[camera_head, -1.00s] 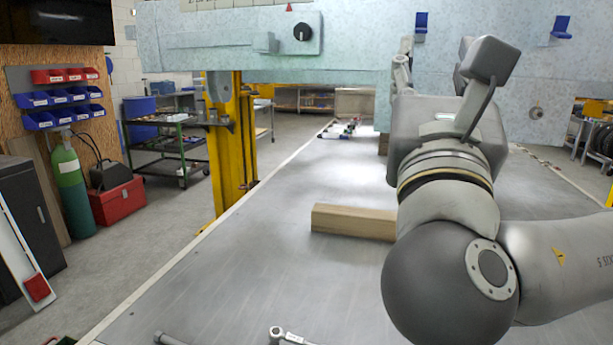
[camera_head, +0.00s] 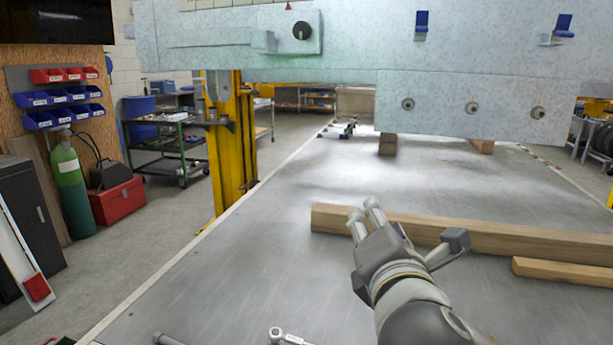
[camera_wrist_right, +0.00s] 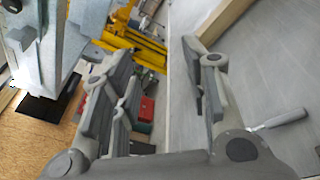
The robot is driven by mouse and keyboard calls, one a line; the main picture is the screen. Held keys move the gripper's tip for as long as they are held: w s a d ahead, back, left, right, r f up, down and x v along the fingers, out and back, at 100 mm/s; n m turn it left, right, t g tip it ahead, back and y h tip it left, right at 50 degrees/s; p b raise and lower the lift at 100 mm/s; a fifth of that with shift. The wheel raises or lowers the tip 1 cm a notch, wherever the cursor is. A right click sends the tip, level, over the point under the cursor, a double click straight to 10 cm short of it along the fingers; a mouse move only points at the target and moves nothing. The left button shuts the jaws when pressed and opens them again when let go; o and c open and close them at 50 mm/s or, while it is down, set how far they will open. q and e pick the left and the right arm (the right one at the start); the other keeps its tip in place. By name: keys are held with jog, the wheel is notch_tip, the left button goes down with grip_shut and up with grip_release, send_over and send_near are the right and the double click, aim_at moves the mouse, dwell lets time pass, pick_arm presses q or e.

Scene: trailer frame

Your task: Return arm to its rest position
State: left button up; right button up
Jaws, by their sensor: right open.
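My right arm comes in from the lower right in the head view. Its gripper (camera_head: 366,213) is over the metal table (camera_head: 260,260), in front of the left part of a long wooden beam (camera_head: 520,240). The gripper also shows in the right wrist view (camera_wrist_right: 158,65), where its fingers are spread with nothing between them. The grey trailer frame (camera_head: 340,50) spans the back, and the arm is apart from it. My left gripper is in neither view.
A shorter wooden piece (camera_head: 560,273) lies at the right. A ratchet (camera_head: 280,335) and another tool (camera_head: 168,340) lie at the front edge. A yellow post (camera_head: 232,150) stands left of the table. The table's left middle is clear.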

jog(key=s+d+f+m+g+y, duration=0.1)
jog(key=s+f+m+g, duration=0.3)
jog(key=f, duration=0.6)
jog(key=s+d+f+m+g, duration=0.1)
jog(key=f+m, duration=0.4)
jog(key=f, duration=0.4)
jog(key=s+d+f+m+g+y, duration=0.1)
jog(key=s+d+f+m+g, duration=0.3)
jog(key=f, duration=0.6)
jog(key=s+d+f+m+g+h, duration=0.1)
jog(key=s+d+f+m+g, duration=0.1)
jog(key=s+f+m, duration=0.45)
jog(key=s+d+f+m+g, duration=0.2)
jog(key=s+f+m, duration=0.2)
jog(key=s+f, duration=0.55)
notch_tip(320, 180, down, 24)
jog(key=s+f+g+p, duration=0.1)
jog(key=s+g+p, duration=0.1)
jog(key=s, duration=0.1)
jog(key=s+d+f+g+p, duration=0.1)
jog(key=s+d+f+p, duration=0.1)
jog(key=s+f, duration=1)
jog(key=s+d, duration=0.1)
jog(key=s, duration=0.3)
jog(key=shift+f, duration=0.25)
